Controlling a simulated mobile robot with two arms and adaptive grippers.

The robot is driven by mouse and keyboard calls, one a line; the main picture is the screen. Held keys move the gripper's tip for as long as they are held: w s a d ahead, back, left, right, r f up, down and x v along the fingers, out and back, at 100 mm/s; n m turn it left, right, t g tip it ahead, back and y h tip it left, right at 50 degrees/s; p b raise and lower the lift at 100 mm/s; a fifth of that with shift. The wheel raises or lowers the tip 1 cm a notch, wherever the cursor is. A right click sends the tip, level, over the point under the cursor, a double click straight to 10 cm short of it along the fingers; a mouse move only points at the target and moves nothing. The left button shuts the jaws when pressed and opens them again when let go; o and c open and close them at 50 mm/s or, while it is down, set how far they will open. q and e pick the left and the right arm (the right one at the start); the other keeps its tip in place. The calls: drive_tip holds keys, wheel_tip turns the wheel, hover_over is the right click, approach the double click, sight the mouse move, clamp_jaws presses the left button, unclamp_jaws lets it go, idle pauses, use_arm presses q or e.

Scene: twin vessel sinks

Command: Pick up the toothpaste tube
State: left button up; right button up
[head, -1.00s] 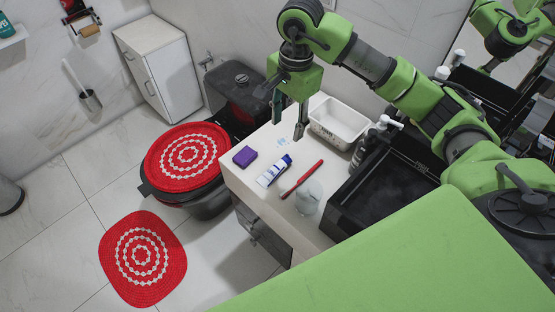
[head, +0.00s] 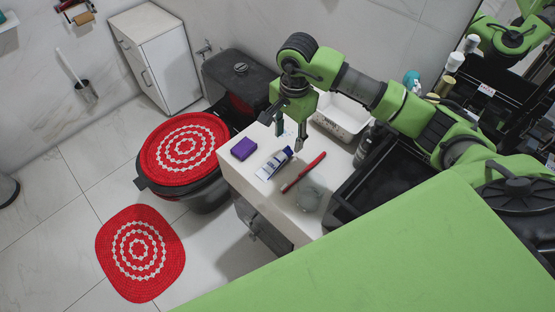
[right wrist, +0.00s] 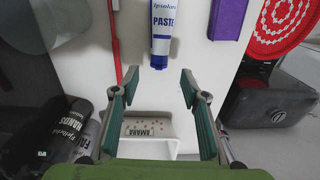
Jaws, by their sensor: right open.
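The toothpaste tube (head: 270,166), white with blue ends, lies on the white counter (head: 262,193) in the head view. In the right wrist view the tube (right wrist: 163,22) is at the top centre, its blue cap end pointing toward my gripper. My right gripper (head: 291,136) is open and empty above the counter, just behind the tube's cap end. Its spread fingers (right wrist: 153,76) show in the right wrist view, with the tube beyond the fingertips and not between them. My left gripper is not in view.
A purple box (head: 244,149) lies left of the tube and a red toothbrush (head: 303,172) right of it. A clear glass (head: 308,198) stands near the black sink (head: 385,180). A white basket (head: 343,117) and dark bottles (right wrist: 62,128) are close to my gripper.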

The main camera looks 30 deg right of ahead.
sight(289, 147)
wheel_tip(289, 147, down, 4)
drive_tip(key=shift+f+p, duration=0.2)
drive_tip(key=shift+p, duration=0.5)
drive_tip(key=shift+f, duration=0.3)
clamp_jaws()
drive_tip(key=shift+r, duration=0.1)
